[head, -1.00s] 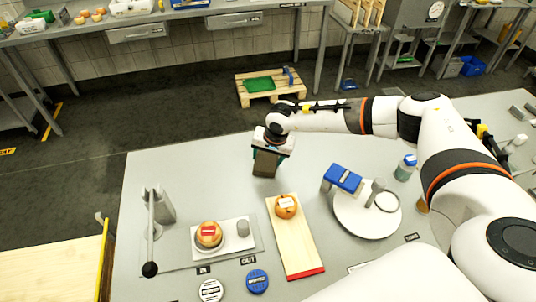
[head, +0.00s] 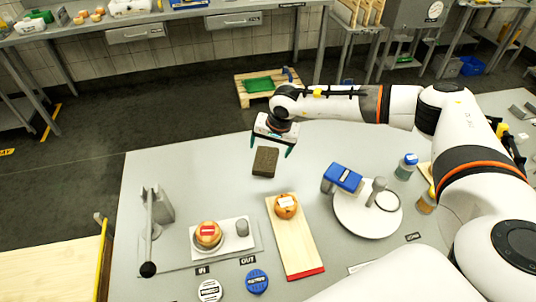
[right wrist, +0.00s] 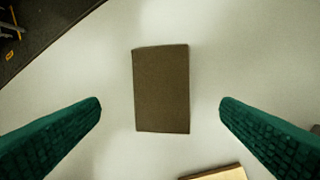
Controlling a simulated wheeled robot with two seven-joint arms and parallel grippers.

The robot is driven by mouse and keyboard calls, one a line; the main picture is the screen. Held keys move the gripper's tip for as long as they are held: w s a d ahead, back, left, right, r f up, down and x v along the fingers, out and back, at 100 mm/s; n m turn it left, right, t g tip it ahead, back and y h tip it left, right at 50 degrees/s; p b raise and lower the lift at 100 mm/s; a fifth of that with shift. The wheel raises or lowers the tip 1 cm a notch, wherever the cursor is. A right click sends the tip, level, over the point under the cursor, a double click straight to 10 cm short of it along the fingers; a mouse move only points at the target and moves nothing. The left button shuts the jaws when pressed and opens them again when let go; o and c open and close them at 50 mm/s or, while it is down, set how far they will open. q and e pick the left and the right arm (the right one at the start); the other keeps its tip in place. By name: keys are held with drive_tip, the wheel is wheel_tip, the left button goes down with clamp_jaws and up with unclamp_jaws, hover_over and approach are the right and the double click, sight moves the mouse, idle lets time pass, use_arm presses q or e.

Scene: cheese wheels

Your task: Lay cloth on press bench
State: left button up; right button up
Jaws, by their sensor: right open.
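A flat, dark brown rectangular piece (head: 265,161), which looks like the folded cloth, lies on the grey bench top (head: 190,165) near its far edge. It also shows in the right wrist view (right wrist: 161,90), flat and centred between the fingers. My right gripper (head: 271,148) is open and empty just above and behind the brown piece, with its green fingers spread wide and clear of it on both sides. My left gripper is not in view.
A wooden board (head: 297,250) with an orange cheese wheel (head: 286,206) is in front of the brown piece. A lever press (head: 158,215) with another wheel (head: 208,235) is at the left. A round white turntable (head: 350,222) is at the right. The back left of the bench is clear.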

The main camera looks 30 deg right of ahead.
drive_tip(key=v, duration=0.6)
drive_tip(key=shift+r+b, duration=0.4)
drive_tip(key=shift+b, duration=0.05)
drive_tip(key=shift+s+f, duration=0.1)
drive_tip(key=shift+s, duration=0.05)
